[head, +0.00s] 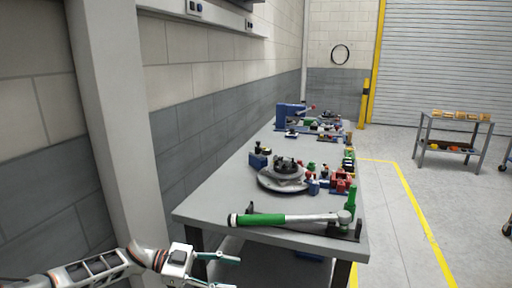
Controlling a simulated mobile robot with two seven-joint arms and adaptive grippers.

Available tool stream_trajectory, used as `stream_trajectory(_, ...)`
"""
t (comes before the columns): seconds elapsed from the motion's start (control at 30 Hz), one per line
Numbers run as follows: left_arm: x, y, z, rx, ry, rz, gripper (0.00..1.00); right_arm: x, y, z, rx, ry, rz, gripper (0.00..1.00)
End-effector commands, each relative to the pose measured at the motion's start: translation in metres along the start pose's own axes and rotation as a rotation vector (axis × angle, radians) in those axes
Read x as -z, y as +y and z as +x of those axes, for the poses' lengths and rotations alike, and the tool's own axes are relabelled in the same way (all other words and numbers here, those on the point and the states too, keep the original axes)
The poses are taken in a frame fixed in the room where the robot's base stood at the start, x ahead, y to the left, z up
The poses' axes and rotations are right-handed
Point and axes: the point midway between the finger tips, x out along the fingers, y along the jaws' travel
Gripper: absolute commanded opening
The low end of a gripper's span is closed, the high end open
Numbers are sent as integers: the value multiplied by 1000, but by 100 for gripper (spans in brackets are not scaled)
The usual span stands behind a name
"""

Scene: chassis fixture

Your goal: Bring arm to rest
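My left gripper (222,271) is low in the head view, in front of the near left corner of the workbench (205,207). Its two thin teal-tipped fingers are spread apart, with nothing between them. My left arm comes in from the lower left edge. My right gripper is not in view. On the near end of the bench lies a green-handled tool (275,219) with a grey shaft, beside an upright green part (351,198). The gripper is apart from both. Behind them is a round grey fixture (283,179) with small parts on it.
Red and blue parts (341,180) crowd the bench's right edge. A blue device (291,116) stands farther back. A pale column (112,110) and a block wall are on the left. A cart (455,138) stands at the right. The floor between has a yellow line.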

Motion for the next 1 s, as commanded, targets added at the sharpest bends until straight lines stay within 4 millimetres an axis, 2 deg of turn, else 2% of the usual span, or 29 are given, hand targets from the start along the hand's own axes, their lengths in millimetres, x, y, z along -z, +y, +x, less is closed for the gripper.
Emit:
stream_trajectory(0.03,-5,17,25,23,46,-1,47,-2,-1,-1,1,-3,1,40)
stream_trajectory(0.1,-7,32,54,77,101,9,47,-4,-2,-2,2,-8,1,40)
stream_trajectory(0.2,-6,50,87,173,164,14,47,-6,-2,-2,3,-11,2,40)
stream_trajectory(0.3,-5,64,110,282,208,4,47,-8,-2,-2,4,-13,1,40)
stream_trajectory(0.47,-9,81,127,478,229,-40,47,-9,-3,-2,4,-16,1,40)
stream_trajectory(0.6,-21,95,123,654,197,-105,47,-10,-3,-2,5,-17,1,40)
stream_trajectory(0.73,-42,111,106,810,124,-181,47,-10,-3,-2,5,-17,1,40)
stream_trajectory(0.87,-71,136,76,949,12,-269,47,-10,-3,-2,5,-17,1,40)
stream_trajectory(1.0,-109,177,35,1070,-149,-374,47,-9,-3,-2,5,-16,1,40)
